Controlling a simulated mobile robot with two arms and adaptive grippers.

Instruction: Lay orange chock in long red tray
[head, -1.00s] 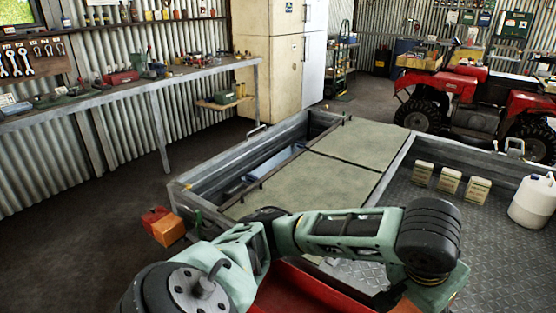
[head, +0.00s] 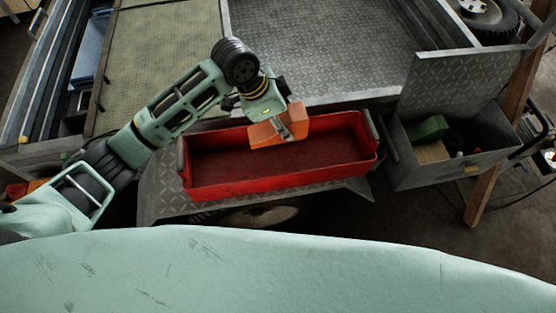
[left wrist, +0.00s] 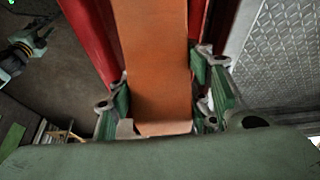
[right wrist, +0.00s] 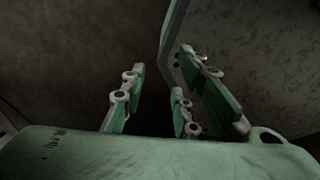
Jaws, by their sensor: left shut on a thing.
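The orange chock (head: 275,128) is held by my left gripper (head: 287,128) over the long red tray (head: 215,190). In the left wrist view the chock (left wrist: 152,60) sits between the two fingers (left wrist: 160,105), with red tray walls (left wrist: 88,40) on either side. The chock appears near or above the tray's far wall; whether it touches the tray is hard to tell. The tray's visible floor is bare. My right gripper (right wrist: 165,105) shows only in its own wrist view, with its fingers apart and nothing between them.
The tray stands on a metal tread-plate ledge (head: 160,190). An open metal box (head: 450,165) with a green item (head: 428,128) stands to the right, its lid (head: 455,85) raised. A tread-plate trailer bed (head: 310,45) lies behind the tray.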

